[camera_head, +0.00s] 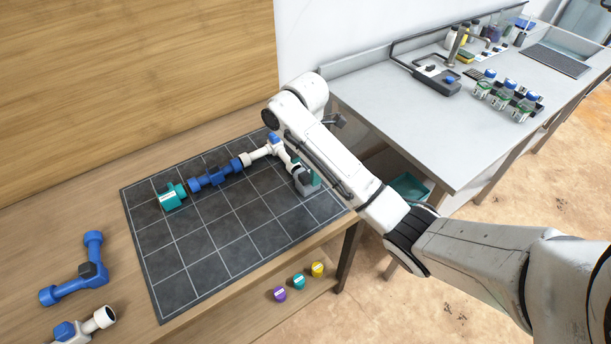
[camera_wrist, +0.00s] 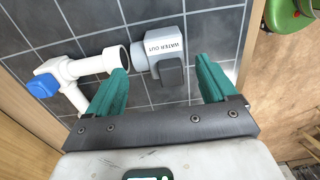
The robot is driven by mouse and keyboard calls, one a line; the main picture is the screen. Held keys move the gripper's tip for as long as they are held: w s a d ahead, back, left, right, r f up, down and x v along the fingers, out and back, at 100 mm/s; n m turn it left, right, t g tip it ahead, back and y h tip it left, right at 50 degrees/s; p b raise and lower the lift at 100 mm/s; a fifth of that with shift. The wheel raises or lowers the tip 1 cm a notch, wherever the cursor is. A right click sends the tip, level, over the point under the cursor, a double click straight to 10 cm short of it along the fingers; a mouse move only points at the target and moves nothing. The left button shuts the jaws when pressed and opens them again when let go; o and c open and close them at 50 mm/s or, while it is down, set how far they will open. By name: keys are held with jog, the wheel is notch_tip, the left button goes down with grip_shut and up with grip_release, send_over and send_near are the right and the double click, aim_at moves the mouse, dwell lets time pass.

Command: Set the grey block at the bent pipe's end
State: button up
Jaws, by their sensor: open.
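The grey block (camera_wrist: 164,42), labelled WATER OUT, sits on the dark gridded mat (camera_head: 220,247) between my fingers' lines. Its round collar faces the open end of the white bent pipe (camera_wrist: 80,70), with at most a small gap; I cannot tell if they touch. That pipe carries a blue knob and also shows in the head view (camera_head: 261,152). My gripper (camera_wrist: 165,72) is open, its teal fingers apart on either side of the block's near part. In the head view my arm partly hides the block (camera_head: 307,188).
A blue pipe piece (camera_head: 215,176) and a teal block (camera_head: 172,197) continue the line on the mat. A blue bent pipe (camera_head: 75,277) and a white piece (camera_head: 85,325) lie on the wooden table left. The mat's front is clear.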

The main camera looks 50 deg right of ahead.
notch_tip(320, 180, up, 8)
jog(key=p, duration=0.6)
jog(key=shift+f, duration=0.2)
jog(key=s+a+f+m+t+y, duration=0.1)
jog(key=s+a+f+m, duration=0.2)
jog(key=a, duration=0.6)
jog(key=s+a+f+m+t+y, duration=0.1)
jog(key=s+a+f+m, duration=0.2)
jog(key=a, duration=0.6)
jog(key=s+d+f+m+h, duration=0.1)
jog(key=s+m, duration=0.3)
jog(key=s, duration=0.6)
jog(key=s+d+f+m+g+h, duration=0.1)
jog(key=s+m, duration=0.4)
jog(key=s, duration=0.5)
jog(key=shift+s+d+f+m+h, duration=0.2)
jog(key=shift+d+f+m+h, duration=0.1)
jog(key=shift+d+f, duration=0.55)
jog(key=f+b, duration=0.5)
jog(key=shift+a+f, duration=0.1)
jog(key=shift+a, duration=0.15)
